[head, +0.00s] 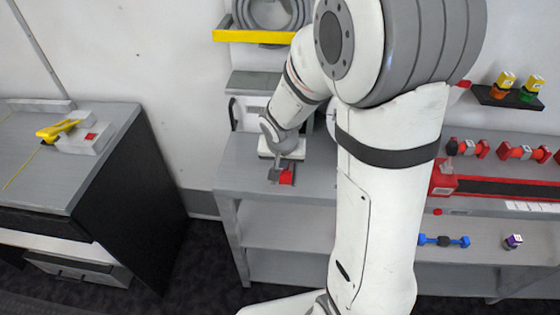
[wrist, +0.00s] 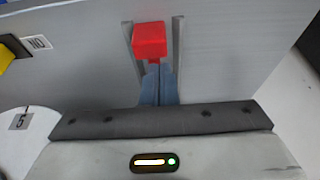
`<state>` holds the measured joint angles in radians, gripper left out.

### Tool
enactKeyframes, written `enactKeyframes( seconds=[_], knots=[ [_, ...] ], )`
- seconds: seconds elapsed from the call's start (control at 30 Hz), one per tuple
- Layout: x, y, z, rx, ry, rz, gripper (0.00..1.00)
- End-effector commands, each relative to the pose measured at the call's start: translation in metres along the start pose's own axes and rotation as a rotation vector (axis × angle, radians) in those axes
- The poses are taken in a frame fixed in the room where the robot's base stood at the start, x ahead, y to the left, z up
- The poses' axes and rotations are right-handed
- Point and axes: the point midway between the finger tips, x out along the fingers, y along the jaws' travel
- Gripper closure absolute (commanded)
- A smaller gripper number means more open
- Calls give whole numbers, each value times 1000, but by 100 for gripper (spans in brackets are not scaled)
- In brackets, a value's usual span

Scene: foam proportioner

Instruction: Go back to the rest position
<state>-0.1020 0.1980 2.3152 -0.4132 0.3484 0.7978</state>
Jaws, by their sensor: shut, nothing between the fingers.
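My gripper (head: 277,172) is low over the grey bench, at the end of my bent white arm. In the wrist view its two blue-grey fingers (wrist: 158,84) are together with nothing between them. A small red block (wrist: 149,40) shows just beyond the fingertips, between two grey upright pieces. The same red block (head: 287,177) shows beside the gripper in the head view. I cannot tell whether the fingers touch it. My arm hides part of the bench and the wall behind it.
A grey bench (head: 228,183) with a lower shelf runs to the right. Red fittings (head: 515,152) and a blue fitting (head: 443,240) lie there. A black wall shelf (head: 508,97) holds two yellow-capped items. A separate cabinet (head: 30,150) with a yellow-handled device (head: 62,130) stands at left.

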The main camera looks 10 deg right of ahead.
Motion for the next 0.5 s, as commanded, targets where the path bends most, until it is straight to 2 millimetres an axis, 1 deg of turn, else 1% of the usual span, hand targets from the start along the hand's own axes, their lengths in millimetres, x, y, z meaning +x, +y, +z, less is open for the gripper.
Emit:
enactKeyframes(
  seconds=[0.03,0.2,0.3,0.4,0.5],
  knots=[
    [-12,0,-3,0,2,0,100],
    [-47,0,-8,3,2,1,100],
    [-64,0,-10,8,2,1,100],
    [-77,1,-12,11,1,2,100],
    [-84,1,-12,12,0,4,100]
  ],
)
